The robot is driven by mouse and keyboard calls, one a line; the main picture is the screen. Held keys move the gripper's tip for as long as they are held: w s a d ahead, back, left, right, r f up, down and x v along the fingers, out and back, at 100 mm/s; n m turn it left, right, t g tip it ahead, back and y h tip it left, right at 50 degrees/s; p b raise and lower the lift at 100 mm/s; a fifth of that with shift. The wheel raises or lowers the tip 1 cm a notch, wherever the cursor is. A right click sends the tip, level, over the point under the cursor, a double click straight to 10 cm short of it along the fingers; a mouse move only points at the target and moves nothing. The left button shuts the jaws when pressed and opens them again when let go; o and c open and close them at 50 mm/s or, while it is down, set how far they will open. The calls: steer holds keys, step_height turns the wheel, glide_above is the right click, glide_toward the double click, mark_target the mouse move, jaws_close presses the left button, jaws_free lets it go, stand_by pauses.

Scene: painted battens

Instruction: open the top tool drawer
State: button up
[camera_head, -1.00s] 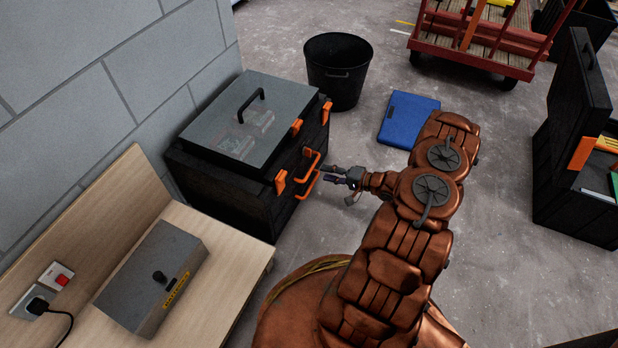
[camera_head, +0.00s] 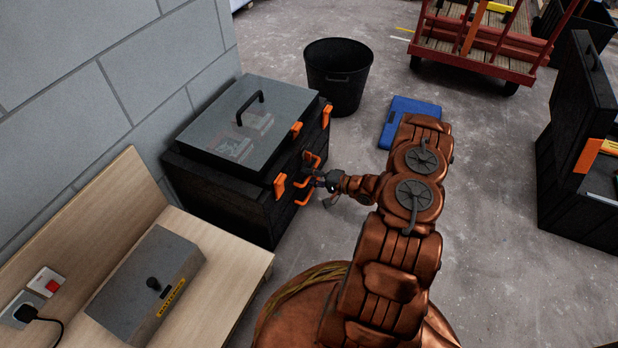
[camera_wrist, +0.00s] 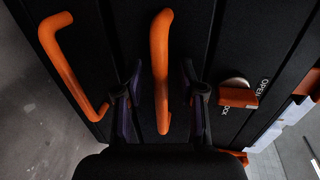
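The black tool chest (camera_head: 222,196) stands against the block wall, with a grey translucent lid (camera_head: 215,130). In the wrist view, the upper drawer's orange bar handle (camera_wrist: 160,60) is in the middle and the lower handle (camera_wrist: 72,68) is to the left. My gripper (camera_wrist: 162,88) is open, with one dark finger on each side of the upper handle and gaps between. It also shows at the chest front in the head view (camera_head: 316,179). An orange latch (camera_wrist: 238,94), marked OPEN and LOCK, is right of the handle. The drawers look shut.
A wooden bench (camera_head: 210,300) with a grey battery box (camera_head: 150,285) stands in front of the chest. A black bucket (camera_head: 338,75) and a blue case (camera_head: 405,120) are on the floor beyond. A black crate (camera_head: 560,170) is far right. Floor right of my arm is clear.

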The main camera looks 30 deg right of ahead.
steer(key=shift+c, duration=0.3)
jaws_close()
stand_by(0.4)
